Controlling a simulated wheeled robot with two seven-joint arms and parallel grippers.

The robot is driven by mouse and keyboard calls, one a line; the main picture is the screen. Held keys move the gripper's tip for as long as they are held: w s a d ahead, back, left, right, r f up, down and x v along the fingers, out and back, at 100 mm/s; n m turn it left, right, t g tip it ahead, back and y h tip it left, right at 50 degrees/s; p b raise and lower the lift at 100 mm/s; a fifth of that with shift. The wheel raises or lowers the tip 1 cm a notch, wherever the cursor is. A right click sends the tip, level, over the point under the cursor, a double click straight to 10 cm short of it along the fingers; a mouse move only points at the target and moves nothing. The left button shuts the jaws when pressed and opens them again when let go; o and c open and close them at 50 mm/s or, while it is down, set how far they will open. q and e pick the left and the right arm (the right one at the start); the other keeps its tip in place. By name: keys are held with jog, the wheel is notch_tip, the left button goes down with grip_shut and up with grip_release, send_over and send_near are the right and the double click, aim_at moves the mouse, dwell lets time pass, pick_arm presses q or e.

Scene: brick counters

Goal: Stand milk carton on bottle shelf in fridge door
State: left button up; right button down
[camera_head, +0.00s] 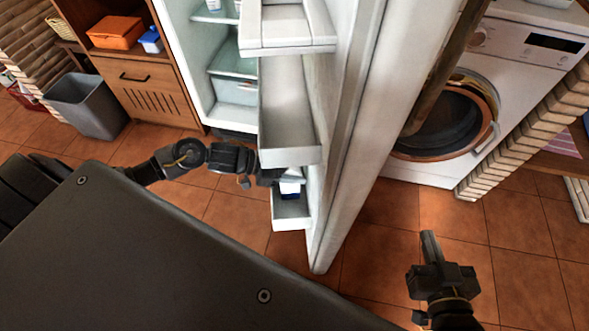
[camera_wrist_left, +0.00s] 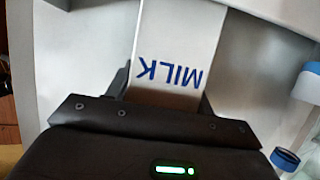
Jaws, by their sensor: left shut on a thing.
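The milk carton (camera_wrist_left: 180,45), white with blue MILK lettering, is between the fingers of my left gripper (camera_wrist_left: 165,92) in the left wrist view. The lettering appears upside down there. In the head view my left gripper (camera_head: 272,178) is at the fridge door, just above the low bottle shelf (camera_head: 292,224) and below the middle door bin. A small white and blue thing (camera_head: 290,189) shows there; I cannot tell whether it is the carton or a bottle. The carton's base is hidden. My right gripper (camera_head: 431,247) is low at the right, away from the door; its finger gap cannot be made out.
The fridge door (camera_head: 355,120) stands open, with a door bin (camera_head: 290,157) above my left gripper. Blue-capped bottles (camera_wrist_left: 285,158) are at the right of the left wrist view. A washing machine (camera_head: 480,110) stands right; a grey bin (camera_head: 88,105) stands left.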

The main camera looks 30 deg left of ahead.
pick_arm(q)
jog(key=shift+d, duration=0.1)
pick_arm(e)
jog(key=shift+a+r, duration=0.1)
jog(key=shift+r, duration=0.1)
pick_arm(q)
jog(key=shift+f, duration=0.1)
jog(key=o, duration=1.4)
jog(key=shift+c, duration=0.2)
jog(key=shift+s+a+r, duration=0.15)
jog(key=shift+a+r, duration=0.05)
jog(key=shift+a, duration=0.1)
jog(key=p+v, duration=0.2)
jog(key=v, duration=0.9)
jog(key=shift+r, duration=0.15)
pick_arm(e)
jog(key=s+d+f+m+g+h, duration=0.1)
jog(key=s+d+f+g+h, duration=0.2)
jog(key=d+f+g, duration=0.2)
jog(key=shift+s+d+f+m+h, duration=0.3)
jog(key=shift+d+f, duration=0.15)
jog(key=shift+f, duration=0.6)
